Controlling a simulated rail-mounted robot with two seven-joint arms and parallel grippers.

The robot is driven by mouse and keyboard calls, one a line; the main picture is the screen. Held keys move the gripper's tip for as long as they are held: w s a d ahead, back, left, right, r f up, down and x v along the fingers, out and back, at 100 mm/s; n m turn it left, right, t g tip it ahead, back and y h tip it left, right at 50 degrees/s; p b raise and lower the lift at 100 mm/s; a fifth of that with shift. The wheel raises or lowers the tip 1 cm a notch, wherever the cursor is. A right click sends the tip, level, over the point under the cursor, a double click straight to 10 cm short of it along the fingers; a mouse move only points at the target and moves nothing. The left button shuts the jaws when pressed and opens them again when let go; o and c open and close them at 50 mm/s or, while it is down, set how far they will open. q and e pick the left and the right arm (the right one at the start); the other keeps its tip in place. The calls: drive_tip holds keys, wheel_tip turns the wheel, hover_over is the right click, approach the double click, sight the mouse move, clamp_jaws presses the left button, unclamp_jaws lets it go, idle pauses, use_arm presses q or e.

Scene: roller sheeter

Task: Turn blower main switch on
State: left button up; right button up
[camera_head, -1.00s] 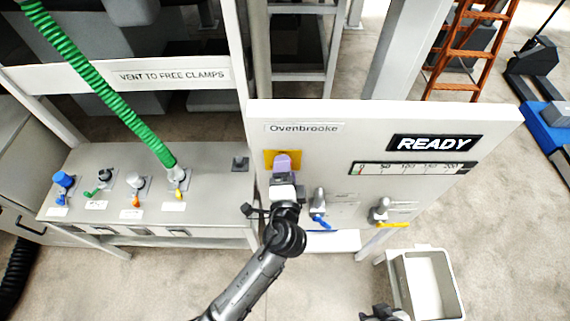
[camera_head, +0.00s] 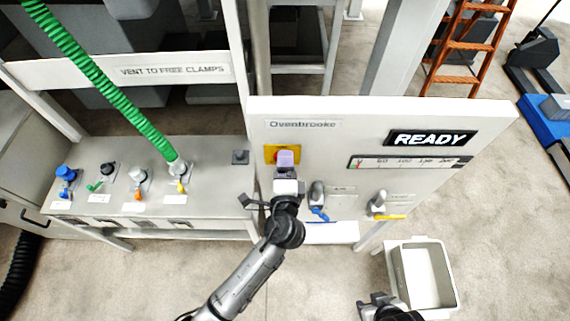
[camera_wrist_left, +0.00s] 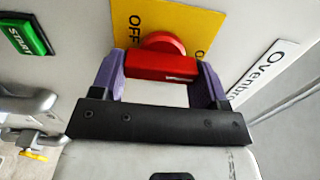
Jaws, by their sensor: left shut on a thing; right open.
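The main switch is a red rotary handle (camera_wrist_left: 160,64) on a yellow plate (camera_wrist_left: 185,20) marked OFF; other lettering on the plate is partly hidden. My left gripper (camera_wrist_left: 160,75) has its purple fingers shut on the red handle, one on each side. In the head view my left gripper (camera_head: 286,160) covers the handle, and only part of the yellow plate (camera_head: 270,152) shows beside it on the upright panel (camera_head: 330,160). My right gripper (camera_head: 372,304) is open and empty at the bottom, near a grey bin.
Blue-handled (camera_head: 318,200) and yellow-handled (camera_head: 379,204) valves sit right of the switch. A panel display (camera_head: 432,138) reads READY. A green START button (camera_wrist_left: 28,38) shows in the wrist view. A bench (camera_head: 215,185) with several valves stands left; a grey bin (camera_head: 447,268) stands lower right.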

use_arm(q)
drive_tip(key=o, duration=0.7)
drive_tip(key=shift+o, duration=1.2)
drive_tip(key=shift+s, duration=0.1)
drive_tip(key=s+b, duration=0.3)
drive_tip(key=s, duration=1)
drive_tip(key=shift+s+a, duration=0.15)
drive_tip(key=shift+s, duration=0.15)
